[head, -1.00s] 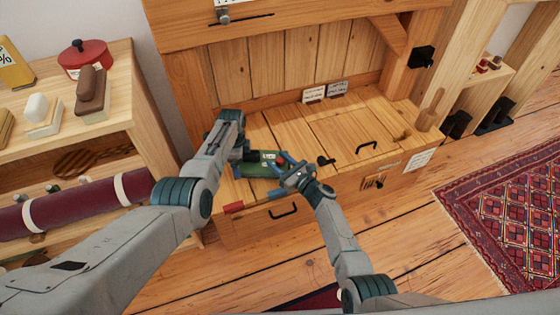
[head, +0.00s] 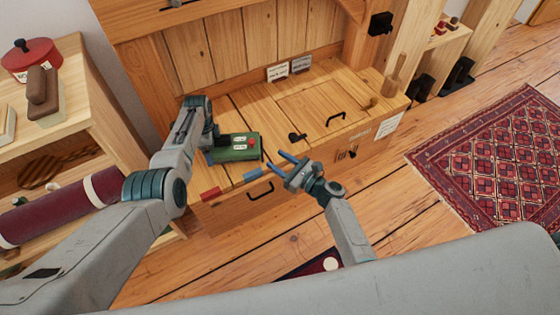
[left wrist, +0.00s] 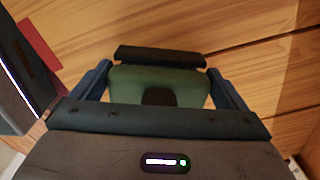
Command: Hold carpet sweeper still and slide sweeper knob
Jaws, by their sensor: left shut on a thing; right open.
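The green carpet sweeper (head: 232,155) lies on the wooden bench top, with pale labels on its upper face. The red sweeper knob (head: 252,142) is at its right part. My left gripper (head: 213,145) is shut on the sweeper's left end. In the left wrist view, the sweeper (left wrist: 190,86) sits between the two blue fingers of that gripper (left wrist: 163,82). My right gripper (head: 276,161) is open and empty, to the right of the sweeper and apart from the knob.
A black handle (head: 335,118) and a dark knob-like fitting (head: 297,137) stand up from the lid. A shelf (head: 85,85) is at left.

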